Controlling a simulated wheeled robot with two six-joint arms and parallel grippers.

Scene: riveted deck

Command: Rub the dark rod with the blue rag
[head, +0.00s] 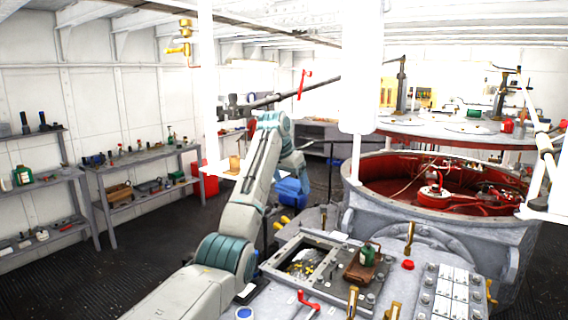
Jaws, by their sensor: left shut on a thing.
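My left arm rises from the bottom and bends over near the picture's middle. Its gripper (292,172) is at the far, lower end of the forearm, small and partly hidden. A blue shape (291,192), which looks like the blue rag, shows directly below it; its outline is unclear. The jaws are shut, it appears on this rag. A long dark rod (322,82) slants up to the right behind and above the arm's bend, apart from the blue shape; I cannot tell for sure that it is the task's rod. My right gripper is not in view.
A grey machine deck with a brown block and green bottle (367,254), brass handles (410,238) and a red lever (308,302) lies in front. A large red-lined round vessel (440,185) stands right. Shelves (150,190) line the left wall. White posts (362,65) block some view.

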